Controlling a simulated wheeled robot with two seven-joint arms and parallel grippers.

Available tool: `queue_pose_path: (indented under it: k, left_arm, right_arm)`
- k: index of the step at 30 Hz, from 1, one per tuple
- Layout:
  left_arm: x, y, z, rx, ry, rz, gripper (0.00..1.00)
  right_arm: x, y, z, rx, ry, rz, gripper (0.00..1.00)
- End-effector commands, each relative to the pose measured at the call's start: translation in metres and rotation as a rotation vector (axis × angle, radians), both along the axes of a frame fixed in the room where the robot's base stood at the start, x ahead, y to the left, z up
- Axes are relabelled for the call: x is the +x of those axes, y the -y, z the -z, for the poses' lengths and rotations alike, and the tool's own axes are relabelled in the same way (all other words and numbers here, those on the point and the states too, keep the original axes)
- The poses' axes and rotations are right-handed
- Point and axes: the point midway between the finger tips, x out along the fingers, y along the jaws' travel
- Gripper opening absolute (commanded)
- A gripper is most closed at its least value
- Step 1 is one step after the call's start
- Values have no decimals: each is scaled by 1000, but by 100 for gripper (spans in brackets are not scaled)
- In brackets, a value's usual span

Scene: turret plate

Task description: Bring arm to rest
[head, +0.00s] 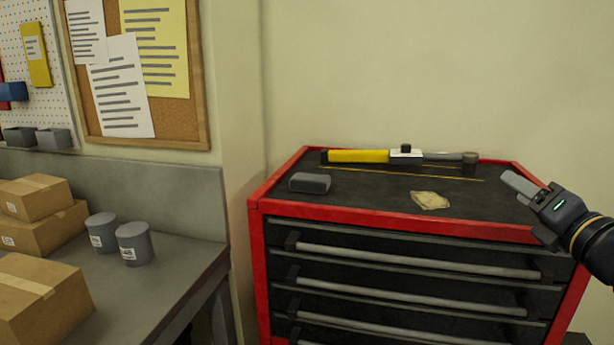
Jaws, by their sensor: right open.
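My right gripper (530,208) comes in from the right edge, with its dark arm behind it. It is at the right front edge of the red tool cabinet (257,235). Its jaws are open, with one light grey finger pointing up and left and the other finger lower near the red rim. I see nothing between them. I cannot tell whether it touches the cabinet. My left gripper is not in view.
On the cabinet's dark top are a yellow-handled tool (358,156), a grey block (310,182) and a crumpled tan cloth (430,200). At left, a grey workbench (150,290) bears cardboard boxes (40,300) and two grey cans (135,243). A gap separates bench and cabinet.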

Motion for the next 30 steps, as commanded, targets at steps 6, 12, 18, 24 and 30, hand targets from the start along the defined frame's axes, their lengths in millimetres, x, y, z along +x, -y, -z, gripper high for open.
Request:
queue_pose_path:
  k: [6,12,18,24,30]
  left_arm:
    - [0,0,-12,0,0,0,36]
    - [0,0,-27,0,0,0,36]
    - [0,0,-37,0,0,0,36]
    - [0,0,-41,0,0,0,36]
    - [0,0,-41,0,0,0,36]
  right_arm:
    - [-30,21,26,658,-110,189,49]
    - [-96,1,133,1586,-384,505,49]
    - [-176,-73,225,2223,-697,887,49]
    - [-230,-129,260,2493,-906,1181,49]
    - [-243,-143,267,2547,-958,1261,49]
